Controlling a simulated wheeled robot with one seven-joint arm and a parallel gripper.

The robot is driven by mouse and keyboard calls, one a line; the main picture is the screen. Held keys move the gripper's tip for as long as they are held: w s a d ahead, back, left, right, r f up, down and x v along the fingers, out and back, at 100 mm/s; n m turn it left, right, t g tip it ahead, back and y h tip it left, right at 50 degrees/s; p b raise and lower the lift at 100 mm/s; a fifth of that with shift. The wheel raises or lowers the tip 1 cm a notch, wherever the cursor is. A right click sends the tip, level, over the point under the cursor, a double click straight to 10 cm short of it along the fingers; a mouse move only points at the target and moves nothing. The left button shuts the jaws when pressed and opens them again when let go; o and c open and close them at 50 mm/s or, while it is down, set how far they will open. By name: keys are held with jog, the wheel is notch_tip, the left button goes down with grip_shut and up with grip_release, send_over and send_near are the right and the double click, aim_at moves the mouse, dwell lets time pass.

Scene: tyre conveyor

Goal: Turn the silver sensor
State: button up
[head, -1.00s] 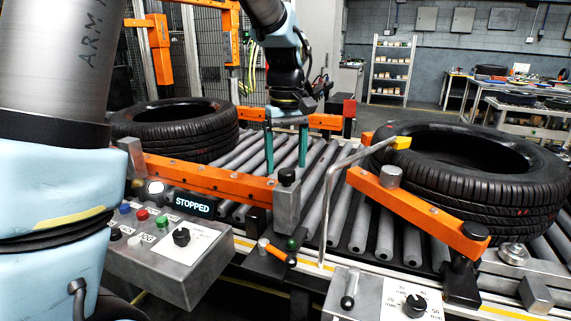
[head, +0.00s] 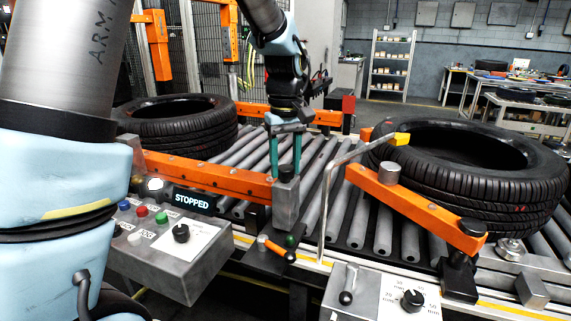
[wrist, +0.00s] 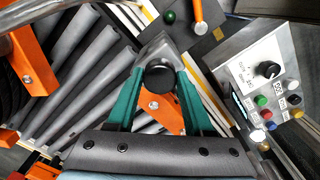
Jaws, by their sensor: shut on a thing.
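A silver metal block (head: 287,205) with a round black knob (head: 286,172) on top stands at the right end of the left orange guide rail. My gripper (head: 286,176) is over it with its two green fingers pointing down. In the wrist view the fingers (wrist: 160,82) are shut on the black knob (wrist: 160,77), one on each side; the silver block (wrist: 158,48) shows beyond it. A bent silver rod (head: 330,190) with a yellow tip (head: 401,139) stands to the right, apart from my gripper. I cannot tell which silver part is the sensor.
Tyres lie at the left (head: 180,125) and right (head: 480,180) of the roller conveyor (head: 320,165). The left orange rail (head: 205,177) and right orange rail (head: 420,207) flank my gripper. A button panel (head: 165,250) with a display reading STOPPED stands at the front left.

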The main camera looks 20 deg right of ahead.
grip_shut()
jog(key=shift+m, duration=0.7)
jog(key=o, duration=0.9)
grip_release()
jog(key=shift+r, duration=0.1)
notch_tip(320, 180, up, 11)
jog(key=shift+f+b, duration=0.15)
jog(key=shift+b, duration=0.7)
